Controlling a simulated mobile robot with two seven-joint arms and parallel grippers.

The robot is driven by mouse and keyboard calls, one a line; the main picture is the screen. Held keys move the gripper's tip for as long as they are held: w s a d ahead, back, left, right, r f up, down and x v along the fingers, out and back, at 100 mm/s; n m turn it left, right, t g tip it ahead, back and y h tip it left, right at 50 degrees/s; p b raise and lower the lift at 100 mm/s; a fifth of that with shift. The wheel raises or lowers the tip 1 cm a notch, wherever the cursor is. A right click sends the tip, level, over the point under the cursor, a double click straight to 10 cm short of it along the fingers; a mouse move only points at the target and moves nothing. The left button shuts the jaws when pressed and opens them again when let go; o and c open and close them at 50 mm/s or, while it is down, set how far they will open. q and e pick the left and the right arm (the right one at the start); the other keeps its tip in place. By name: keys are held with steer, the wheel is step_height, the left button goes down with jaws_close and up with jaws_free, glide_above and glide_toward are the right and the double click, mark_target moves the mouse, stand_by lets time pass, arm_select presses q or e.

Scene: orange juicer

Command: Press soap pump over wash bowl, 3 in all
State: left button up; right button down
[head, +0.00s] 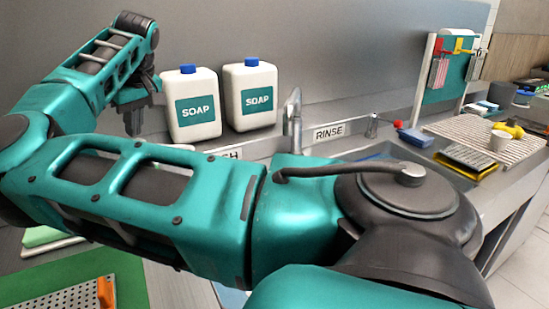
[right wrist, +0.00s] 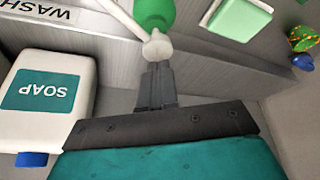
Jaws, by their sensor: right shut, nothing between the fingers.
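My right gripper (head: 133,118) points down at the left of the head view, left of the soap bottles. In the right wrist view its fingers (right wrist: 155,72) are shut and empty. Their tips are at the white pump head (right wrist: 157,47) of a green soap dispenser (right wrist: 155,10); I cannot tell whether they touch it. A white spout runs from the pump head toward the top left. The dispenser is hidden in the head view. No wash bowl can be made out; my arm covers much of the wash side. My left gripper is not in view.
Two white soap bottles (head: 192,118) (head: 258,95) stand by the back wall; one is close beside the gripper (right wrist: 45,100). A tap (head: 292,120) and rinse sign (head: 329,132) are right of them. A green block (right wrist: 237,20) and colourful sponge (right wrist: 303,38) lie nearby.

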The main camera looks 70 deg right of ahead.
step_height(320, 180, up, 6)
steer(key=p, duration=0.4)
stand_by(0.4)
stand_by(0.5)
